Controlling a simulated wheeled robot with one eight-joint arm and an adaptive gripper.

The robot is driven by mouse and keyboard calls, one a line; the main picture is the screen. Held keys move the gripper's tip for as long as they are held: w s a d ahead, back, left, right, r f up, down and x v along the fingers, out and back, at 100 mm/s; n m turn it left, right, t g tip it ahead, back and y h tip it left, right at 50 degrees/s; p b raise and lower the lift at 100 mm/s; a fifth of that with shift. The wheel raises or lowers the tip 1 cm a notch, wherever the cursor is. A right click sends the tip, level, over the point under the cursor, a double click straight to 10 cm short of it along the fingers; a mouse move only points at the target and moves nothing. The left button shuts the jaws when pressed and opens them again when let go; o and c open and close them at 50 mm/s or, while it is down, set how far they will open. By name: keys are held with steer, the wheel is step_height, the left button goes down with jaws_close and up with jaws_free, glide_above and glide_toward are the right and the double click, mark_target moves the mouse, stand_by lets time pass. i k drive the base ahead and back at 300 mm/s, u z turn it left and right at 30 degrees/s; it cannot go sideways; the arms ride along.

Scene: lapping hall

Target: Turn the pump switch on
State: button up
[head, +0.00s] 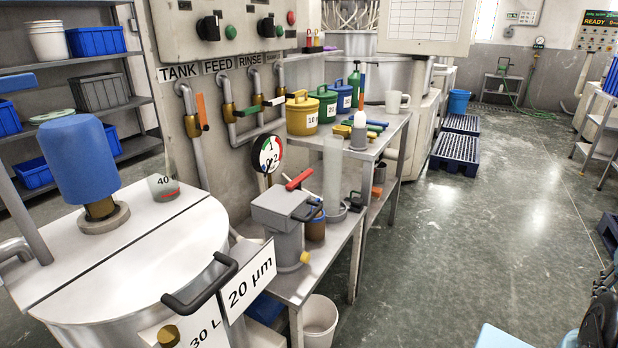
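A grey control panel (240,12) is on the wall at the upper left, cut off by the top edge. It carries two black rotary switches, one on the left (209,28) and one on the right (266,27). A green button (231,32) sits beside the left switch and another green button (279,31) beside the right one. Red buttons (291,18) are also on the panel. I cannot read which switch is marked for the pump, nor tell its setting. My gripper's fingers are not in view.
Below the panel are valve pipes labelled TANK (179,72), FEED and RINSE. A large lidded tank (150,250) with a blue motor (80,170) stands in front at left. A cluttered steel bench (335,262) extends along the wall. Open floor (470,230) lies to the right.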

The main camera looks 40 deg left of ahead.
mark_target(265, 27)
steer(key=u, duration=1.9)
steer(key=i, duration=0.7)
steer(key=u, duration=0.5)
